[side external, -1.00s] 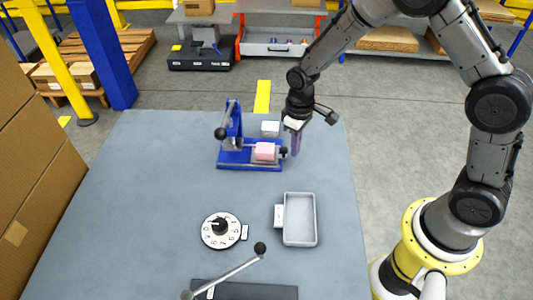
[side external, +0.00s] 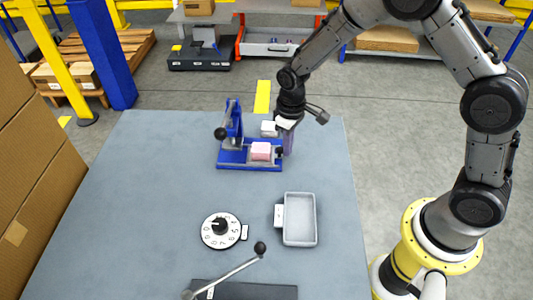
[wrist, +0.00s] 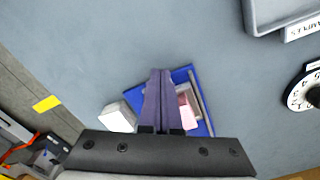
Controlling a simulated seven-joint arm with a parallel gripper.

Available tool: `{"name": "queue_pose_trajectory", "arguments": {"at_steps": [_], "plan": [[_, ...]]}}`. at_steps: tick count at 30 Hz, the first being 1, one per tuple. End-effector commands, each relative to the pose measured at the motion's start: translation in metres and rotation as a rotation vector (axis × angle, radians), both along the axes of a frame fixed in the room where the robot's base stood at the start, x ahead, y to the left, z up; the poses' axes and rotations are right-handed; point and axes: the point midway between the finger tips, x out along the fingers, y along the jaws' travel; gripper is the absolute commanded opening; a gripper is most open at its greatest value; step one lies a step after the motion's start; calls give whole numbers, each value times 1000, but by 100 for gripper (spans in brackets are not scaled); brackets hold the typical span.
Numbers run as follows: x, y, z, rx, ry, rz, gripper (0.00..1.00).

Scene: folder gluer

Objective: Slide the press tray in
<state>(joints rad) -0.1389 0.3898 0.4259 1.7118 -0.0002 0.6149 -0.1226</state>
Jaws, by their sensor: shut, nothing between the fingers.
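The blue press (side external: 232,145) stands upright on the table, with a black ball on its lever. Its tray carries a pink block (side external: 261,151) on the right part of the blue base and has a dark knob (side external: 279,151) at its right end. My gripper (side external: 288,152) is shut and empty, pointing down at the right of the knob; it seems to touch it. In the wrist view the purple fingers (wrist: 158,72) are together, hiding part of the pink block (wrist: 186,105) and the blue base (wrist: 183,74). The knob is hidden there.
A small white box (side external: 269,129) stands just behind the tray. A grey bin (side external: 315,220) with a label, a white dial (side external: 207,230) and a dark base with a lever (side external: 245,291) sit nearer the front. The table's left part is clear.

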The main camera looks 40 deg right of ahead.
Motion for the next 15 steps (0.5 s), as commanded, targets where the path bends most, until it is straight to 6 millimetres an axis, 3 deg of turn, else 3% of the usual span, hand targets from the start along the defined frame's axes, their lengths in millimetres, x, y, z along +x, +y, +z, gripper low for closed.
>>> {"name": "queue_pose_trajectory", "arguments": {"at_steps": [15], "plan": [[18,17,0,1,-2,1,0]]}}
